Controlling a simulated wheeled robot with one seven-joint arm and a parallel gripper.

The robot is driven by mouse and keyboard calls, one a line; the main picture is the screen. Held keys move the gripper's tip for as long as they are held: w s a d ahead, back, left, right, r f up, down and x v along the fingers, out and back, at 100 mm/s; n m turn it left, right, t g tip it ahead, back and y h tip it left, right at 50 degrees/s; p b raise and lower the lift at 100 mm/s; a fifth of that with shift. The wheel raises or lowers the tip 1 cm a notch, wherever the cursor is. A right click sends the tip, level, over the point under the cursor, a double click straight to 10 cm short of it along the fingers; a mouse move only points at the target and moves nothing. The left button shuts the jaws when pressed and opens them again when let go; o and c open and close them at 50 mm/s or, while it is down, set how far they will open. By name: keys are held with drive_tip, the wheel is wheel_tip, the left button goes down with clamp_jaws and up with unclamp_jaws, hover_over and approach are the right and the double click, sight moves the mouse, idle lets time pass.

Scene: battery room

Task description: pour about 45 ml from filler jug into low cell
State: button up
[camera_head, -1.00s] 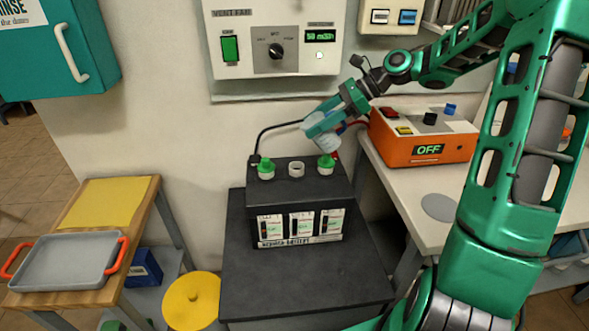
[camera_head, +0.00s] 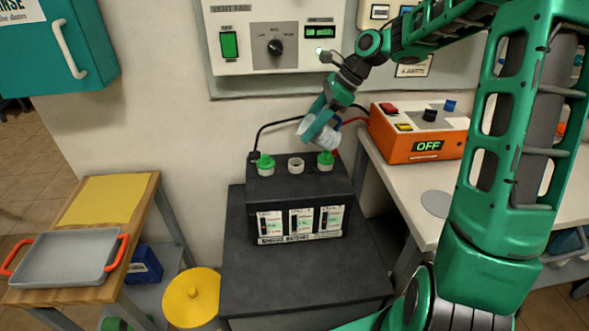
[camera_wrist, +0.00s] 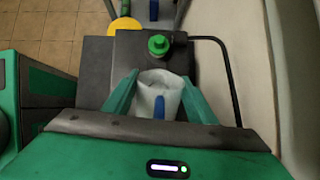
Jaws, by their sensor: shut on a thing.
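My gripper (camera_head: 322,122) is shut on the filler jug (camera_head: 319,133), a whitish, translucent jug. The jug is tilted above the back right of the black battery (camera_head: 300,196). In the wrist view the jug (camera_wrist: 158,88) sits between the two green fingers, with a blue part in front of it. The open cell (camera_head: 296,164), a white ring without a cap, is in the middle of the battery top. Green caps stand on the left cell (camera_head: 265,164) and the right cell (camera_head: 326,160). I cannot see whether liquid flows. The level windows on the battery front are too small to read.
An orange charger (camera_head: 420,133) reading OFF stands on the right bench, its cables running behind the battery. A grey tray (camera_head: 66,260) and yellow mat (camera_head: 106,200) lie on the left cart. A vent fan panel (camera_head: 275,45) hangs behind.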

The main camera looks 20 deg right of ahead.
drive_tip(key=shift+w+a+f+g+h+p, duration=0.15)
drive_tip(key=shift+f+h+p, duration=0.2)
drive_tip(key=shift+h+p, duration=0.3)
drive_tip(key=shift+s+a+f+g+h+p, duration=0.15)
drive_tip(key=shift+f+h+p, duration=0.25)
drive_tip(key=shift+p, duration=0.4)
drive_tip(key=shift+d+r+p, duration=0.1)
drive_tip(key=shift+d+p, duration=0.15)
drive_tip(key=shift+p, duration=0.15)
drive_tip(key=shift+s+d, duration=0.1)
drive_tip(key=shift+d, duration=0.05)
drive_tip(key=shift+s+d+h, duration=0.15)
drive_tip(key=shift+d+h, duration=0.1)
drive_tip(key=shift+d, duration=0.05)
idle(0.5)
drive_tip(key=shift+f+h, duration=0.4)
idle(1.3)
drive_tip(key=shift+d, duration=0.1)
